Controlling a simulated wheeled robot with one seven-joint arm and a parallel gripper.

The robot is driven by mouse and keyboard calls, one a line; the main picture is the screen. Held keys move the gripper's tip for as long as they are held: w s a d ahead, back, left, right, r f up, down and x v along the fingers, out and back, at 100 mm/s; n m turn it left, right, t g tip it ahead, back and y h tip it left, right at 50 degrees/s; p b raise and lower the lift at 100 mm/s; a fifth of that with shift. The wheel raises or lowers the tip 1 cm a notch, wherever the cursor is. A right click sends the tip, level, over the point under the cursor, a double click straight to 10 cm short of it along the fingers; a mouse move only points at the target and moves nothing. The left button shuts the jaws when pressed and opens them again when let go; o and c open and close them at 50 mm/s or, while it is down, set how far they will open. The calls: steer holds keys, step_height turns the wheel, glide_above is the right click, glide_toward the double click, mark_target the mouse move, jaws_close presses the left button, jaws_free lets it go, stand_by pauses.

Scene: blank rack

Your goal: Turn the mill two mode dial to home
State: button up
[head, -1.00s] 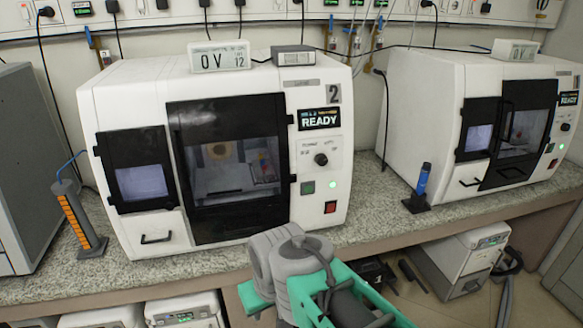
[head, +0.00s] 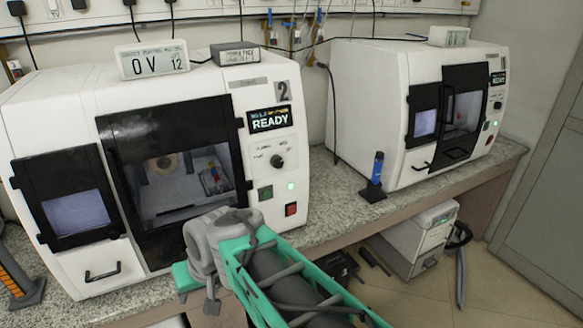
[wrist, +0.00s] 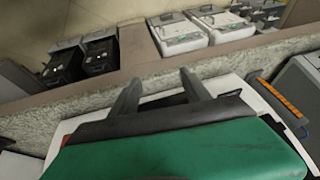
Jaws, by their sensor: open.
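Mill two (head: 218,103) is the white machine at the left of the head view, marked 2, with a screen (head: 270,119) reading READY. Its mode dial (head: 277,161) is a small black knob below the screen. The labels around it are too small to read, and I cannot tell where it points. My gripper (wrist: 160,88) is open and empty in the wrist view, its two dark fingers apart above the bench edge. In the head view my arm crosses in front of the mill's lower front, below the dial and apart from it; the fingers are not clear there.
A green button (head: 265,193) and a red switch (head: 291,209) sit below the dial. A second mill (head: 375,100) stands at the right, with a blue item on a black stand (head: 376,175) between. The granite bench (head: 335,205) is clear before the gap.

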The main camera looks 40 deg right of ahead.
steer(key=w+d+r+m+t+y+b, duration=0.25)
steer(key=w+d+m+t, duration=0.35)
steer(key=w+d+m, duration=0.75)
steer(key=m+t+h+b, duration=0.2)
steer(key=m+t+h, duration=0.2)
steer(key=m+t, duration=0.35)
glide_toward(280, 164)
steer(key=shift+m, duration=0.4)
steer(key=w, duration=0.8)
steer(key=shift+d+r, duration=0.15)
steer(key=shift+r, duration=0.05)
steer(key=shift+w, duration=0.3)
steer(key=shift+c, duration=0.2)
jaws_close()
